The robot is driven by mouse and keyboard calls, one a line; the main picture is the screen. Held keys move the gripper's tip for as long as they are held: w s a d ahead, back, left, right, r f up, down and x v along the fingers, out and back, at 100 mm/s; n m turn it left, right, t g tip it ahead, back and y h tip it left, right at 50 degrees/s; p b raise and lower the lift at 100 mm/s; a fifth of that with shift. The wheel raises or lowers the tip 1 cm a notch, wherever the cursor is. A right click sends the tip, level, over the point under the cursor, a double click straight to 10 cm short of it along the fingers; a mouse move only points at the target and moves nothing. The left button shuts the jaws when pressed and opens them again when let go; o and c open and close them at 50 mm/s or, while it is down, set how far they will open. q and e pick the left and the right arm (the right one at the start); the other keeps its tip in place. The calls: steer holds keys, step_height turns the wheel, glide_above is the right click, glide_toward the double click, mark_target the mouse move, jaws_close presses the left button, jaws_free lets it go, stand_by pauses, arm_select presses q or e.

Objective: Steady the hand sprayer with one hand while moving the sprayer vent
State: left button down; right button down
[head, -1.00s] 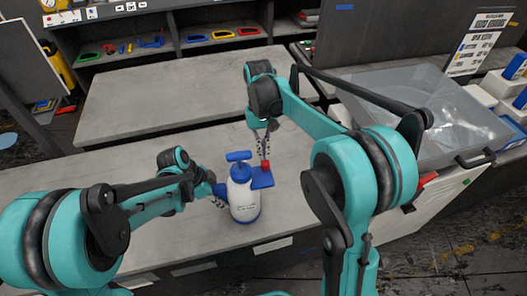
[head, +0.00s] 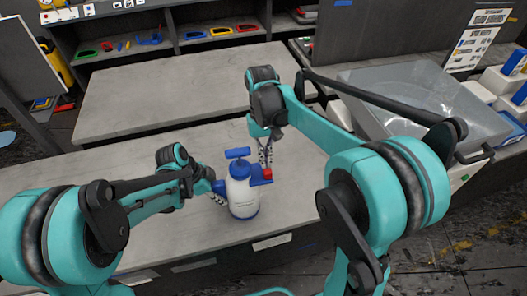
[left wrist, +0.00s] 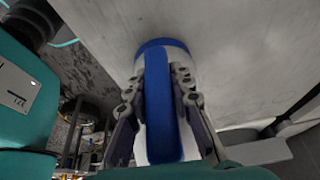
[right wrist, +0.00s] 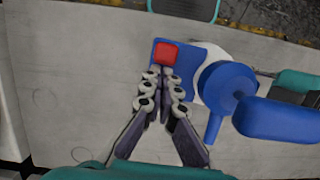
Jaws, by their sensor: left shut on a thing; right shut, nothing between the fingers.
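The hand sprayer (head: 242,197), a white bottle with blue top, base and pump handle, stands upright on the grey worktop. My left gripper (head: 217,192) is shut on the sprayer's blue side handle; in the left wrist view the fingers lie on both sides of the handle (left wrist: 160,105). The red sprayer vent (head: 267,173) sits on a blue part at the sprayer's right side. It also shows in the right wrist view (right wrist: 165,54). My right gripper (right wrist: 163,75) is shut and empty, its fingertips right at the vent's edge; I cannot tell whether they touch.
The worktop (head: 100,200) is clear around the sprayer. A second grey table (head: 170,85) stands behind it. A large clear bin (head: 425,105) is at the right. Shelves with coloured tools (head: 220,35) are at the back.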

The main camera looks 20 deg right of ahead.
steer(key=w+r, duration=0.6)
steer(key=r, duration=0.3)
steer(key=shift+d+r, duration=0.2)
steer(key=shift+r, duration=0.15)
arm_select(q)
steer(key=shift+c, duration=0.5)
jaws_free()
steer(key=a, duration=1)
steer(key=shift+w, duration=0.3)
stand_by(0.8)
